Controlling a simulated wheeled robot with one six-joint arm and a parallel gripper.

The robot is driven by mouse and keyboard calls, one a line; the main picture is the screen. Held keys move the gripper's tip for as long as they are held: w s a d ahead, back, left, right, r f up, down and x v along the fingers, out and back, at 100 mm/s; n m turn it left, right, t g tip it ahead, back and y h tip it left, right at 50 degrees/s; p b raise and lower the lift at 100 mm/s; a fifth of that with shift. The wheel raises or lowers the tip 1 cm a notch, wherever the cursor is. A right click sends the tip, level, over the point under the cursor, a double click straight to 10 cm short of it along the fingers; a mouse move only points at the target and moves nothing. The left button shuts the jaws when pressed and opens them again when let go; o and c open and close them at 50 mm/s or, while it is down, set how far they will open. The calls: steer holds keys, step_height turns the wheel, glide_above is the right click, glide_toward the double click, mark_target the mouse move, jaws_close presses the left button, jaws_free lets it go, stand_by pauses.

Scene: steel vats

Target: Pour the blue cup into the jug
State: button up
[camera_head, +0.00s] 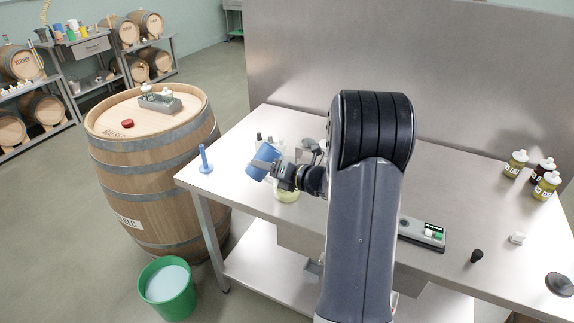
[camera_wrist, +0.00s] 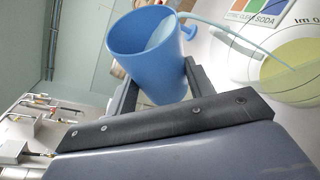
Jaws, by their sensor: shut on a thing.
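The blue cup (camera_head: 263,161) is tilted above the left part of the steel table, held in my gripper (camera_head: 276,170). In the wrist view the cup (camera_wrist: 148,60) sits between the gripper's fingers (camera_wrist: 158,88), with pale blue liquid inside near its rim. A thin pale blue stream arcs from the rim to a clear graduated vessel, which looks like the jug (camera_wrist: 290,78), with yellow-green liquid in it. In the head view this jug (camera_head: 287,196) stands on the table below my gripper, partly hidden by the gripper and arm.
A blue stand (camera_head: 205,160) is at the table's left corner. Bottles (camera_head: 279,146) stand behind the cup. A barrel (camera_head: 150,165) and a green bucket (camera_head: 167,289) are left of the table. Yellow and dark jars (camera_head: 541,171) stand at the right. A grey device (camera_head: 421,234) lies right of my arm.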

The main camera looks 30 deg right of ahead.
steer(key=shift+r+m+y+p, duration=0.4)
steer(key=shift+m+y+p, duration=0.15)
steer(key=shift+m, duration=0.25)
stand_by(1.6)
steer(key=shift+a+f+m+t, duration=0.1)
steer(key=shift+f+m+t, duration=0.25)
steer(key=shift+m+t, duration=0.25)
stand_by(1.8)
steer(key=shift+r+m+y+p, duration=0.35)
steer(key=shift+r+m+y, duration=0.1)
steer(key=shift+m, duration=0.35)
stand_by(1.8)
steer(key=shift+d+r, duration=0.1)
steer(key=shift+d, duration=0.15)
stand_by(0.4)
